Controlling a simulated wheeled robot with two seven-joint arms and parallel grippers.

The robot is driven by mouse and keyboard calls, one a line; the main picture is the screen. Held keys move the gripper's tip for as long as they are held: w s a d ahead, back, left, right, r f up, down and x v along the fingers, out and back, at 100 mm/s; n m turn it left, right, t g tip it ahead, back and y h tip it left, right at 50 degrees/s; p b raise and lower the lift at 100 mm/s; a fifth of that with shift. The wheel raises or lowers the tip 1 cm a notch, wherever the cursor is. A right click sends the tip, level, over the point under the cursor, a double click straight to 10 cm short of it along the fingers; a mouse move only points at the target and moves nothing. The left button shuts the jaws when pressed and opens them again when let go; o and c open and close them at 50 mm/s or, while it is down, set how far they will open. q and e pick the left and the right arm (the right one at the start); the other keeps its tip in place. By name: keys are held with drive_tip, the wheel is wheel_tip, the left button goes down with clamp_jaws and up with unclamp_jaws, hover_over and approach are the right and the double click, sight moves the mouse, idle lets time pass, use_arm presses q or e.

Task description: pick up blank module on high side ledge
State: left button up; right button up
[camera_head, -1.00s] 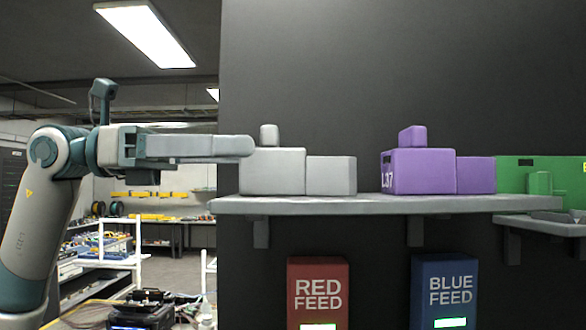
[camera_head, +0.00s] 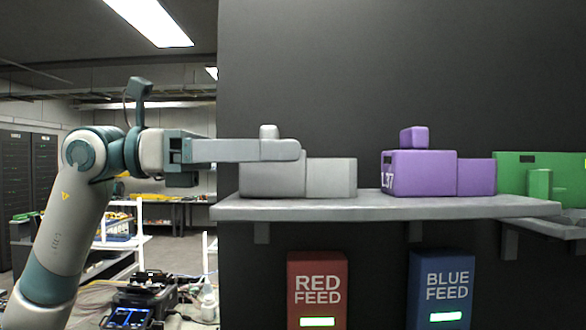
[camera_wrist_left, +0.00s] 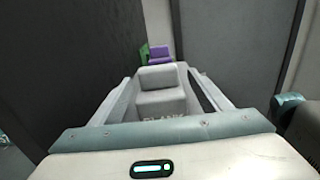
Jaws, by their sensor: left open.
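The blank module is a plain light grey block with a small knob on top and a lower step at its right. In the head view the blank module (camera_head: 273,180) sits at the left end of the high ledge (camera_head: 385,208). My left gripper (camera_head: 290,150) reaches in level from the left, its fingers across the module's upper part, hiding some of it. In the left wrist view the blank module (camera_wrist_left: 160,98) lies between the two open fingers, with lettering partly visible on its near face. I cannot tell whether the fingers touch it. My right gripper is not in view.
A purple module (camera_head: 420,172) marked L37 stands to the right on the same ledge. A green module (camera_head: 540,182) is farther right, by a lower ledge (camera_head: 550,226). A red feed box (camera_head: 318,275) and a blue feed box (camera_head: 443,275) hang below. A dark wall stands behind.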

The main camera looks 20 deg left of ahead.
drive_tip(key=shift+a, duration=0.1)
use_arm(q)
drive_tip(key=c, duration=1.2)
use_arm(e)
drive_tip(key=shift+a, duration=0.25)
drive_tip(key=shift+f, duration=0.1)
